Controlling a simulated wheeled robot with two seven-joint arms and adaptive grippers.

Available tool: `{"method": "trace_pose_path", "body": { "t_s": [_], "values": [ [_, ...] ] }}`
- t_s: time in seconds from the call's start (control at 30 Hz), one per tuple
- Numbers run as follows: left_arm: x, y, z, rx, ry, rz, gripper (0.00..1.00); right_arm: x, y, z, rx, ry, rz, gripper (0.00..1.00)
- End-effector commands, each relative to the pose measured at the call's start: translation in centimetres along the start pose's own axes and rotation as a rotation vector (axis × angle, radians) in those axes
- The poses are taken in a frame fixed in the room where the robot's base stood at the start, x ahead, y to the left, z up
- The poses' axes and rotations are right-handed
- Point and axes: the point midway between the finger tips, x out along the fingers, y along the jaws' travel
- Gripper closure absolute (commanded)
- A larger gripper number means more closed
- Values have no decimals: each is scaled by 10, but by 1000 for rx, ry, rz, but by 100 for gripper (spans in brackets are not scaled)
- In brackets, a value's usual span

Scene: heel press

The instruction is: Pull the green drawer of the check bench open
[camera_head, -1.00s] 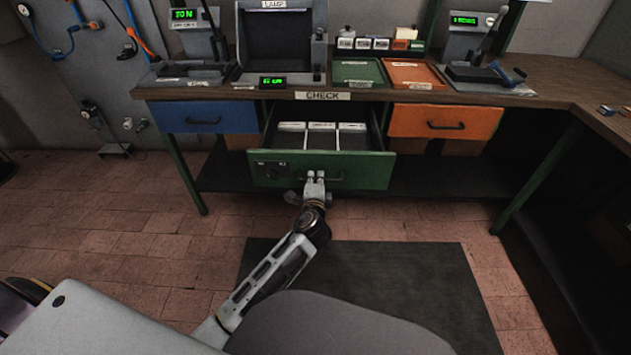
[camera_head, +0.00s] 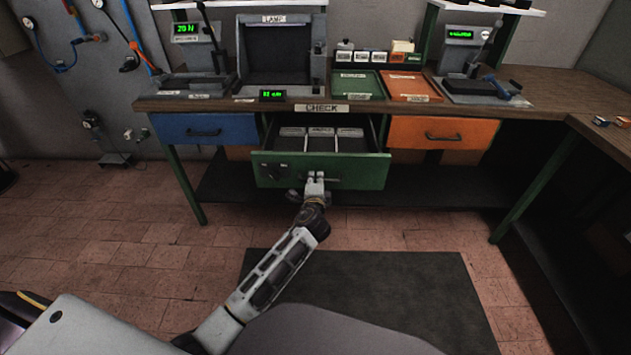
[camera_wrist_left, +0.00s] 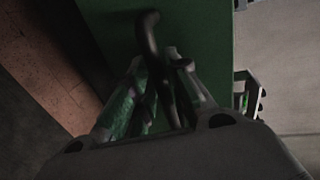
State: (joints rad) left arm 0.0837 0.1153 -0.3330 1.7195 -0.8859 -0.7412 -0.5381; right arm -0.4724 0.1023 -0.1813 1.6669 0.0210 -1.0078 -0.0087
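The green drawer (camera_head: 340,172) of the check bench is partly pulled out, under the CHECK label. Its inside shows dividers and white labels. My left gripper (camera_head: 314,180) is at the drawer's front, on its dark bar handle. In the left wrist view, the dark handle (camera_wrist_left: 149,30) passes between the two fingers of my left gripper (camera_wrist_left: 160,68), which look closed around it. The contact itself is dim there. The green drawer front (camera_wrist_left: 205,35) fills the background. My right gripper is not in view.
A closed blue drawer (camera_head: 205,128) is on the left and a closed orange drawer (camera_head: 443,132) on the right. The bench top (camera_head: 230,104) carries a lamp box, trays and gauges. A dark mat (camera_head: 390,290) lies on the open floor in front.

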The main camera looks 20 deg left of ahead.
Motion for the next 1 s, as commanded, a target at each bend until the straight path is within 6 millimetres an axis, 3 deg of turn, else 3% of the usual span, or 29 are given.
{"method": "trace_pose_path", "body": {
  "t_s": [0.07, 0.57, 1.0],
  "values": [
    [0, 0, 0, 0, 0, 0, 67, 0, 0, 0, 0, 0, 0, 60],
    [-4, -1, 0, 0, 0, -1, 67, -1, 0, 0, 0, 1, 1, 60],
    [-42, 0, 0, 0, 0, 0, 67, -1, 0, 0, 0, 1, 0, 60]
  ]
}}
